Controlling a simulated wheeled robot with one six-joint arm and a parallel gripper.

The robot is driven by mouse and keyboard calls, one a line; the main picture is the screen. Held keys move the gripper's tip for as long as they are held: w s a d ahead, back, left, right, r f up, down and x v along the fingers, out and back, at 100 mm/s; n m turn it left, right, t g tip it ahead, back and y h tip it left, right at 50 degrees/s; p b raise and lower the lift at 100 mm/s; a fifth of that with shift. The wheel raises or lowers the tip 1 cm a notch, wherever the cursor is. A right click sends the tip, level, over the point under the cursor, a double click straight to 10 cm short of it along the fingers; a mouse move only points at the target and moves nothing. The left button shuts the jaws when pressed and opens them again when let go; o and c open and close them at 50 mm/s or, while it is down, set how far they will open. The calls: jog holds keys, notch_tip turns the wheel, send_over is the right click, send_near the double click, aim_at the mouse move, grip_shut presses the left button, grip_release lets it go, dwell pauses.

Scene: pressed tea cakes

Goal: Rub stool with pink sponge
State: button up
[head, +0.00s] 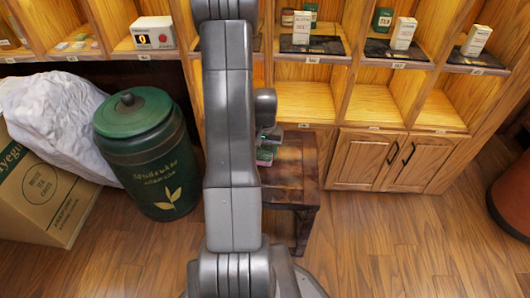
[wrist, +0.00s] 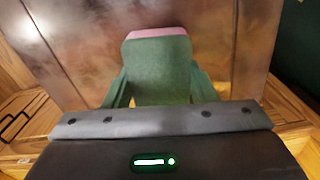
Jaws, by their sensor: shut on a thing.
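The stool (head: 298,165) is dark reddish-brown wood with a worn, glossy top, right of my arm in the head view. Its top (wrist: 90,40) fills much of the wrist view. The pink sponge (wrist: 160,33) shows a pink far edge and a green face toward the wrist camera. My gripper (wrist: 158,85) is shut on it, one finger on each side. In the head view my gripper (head: 268,143) is over the left part of the stool top, and a bit of pink and green shows below it. I cannot tell whether the sponge touches the wood.
A green tea canister (head: 155,160) stands left of my arm, by a cardboard box (head: 45,195) and a white sack (head: 60,115). Wooden shelves with a closed cabinet (head: 390,160) stand behind the stool. The floor (head: 400,245) at front right is clear.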

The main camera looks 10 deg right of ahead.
aim_at(265, 150)
jog(key=shift+r+p, duration=1.7)
jog(key=shift+r, duration=1.1)
jog(key=shift+a, duration=0.1)
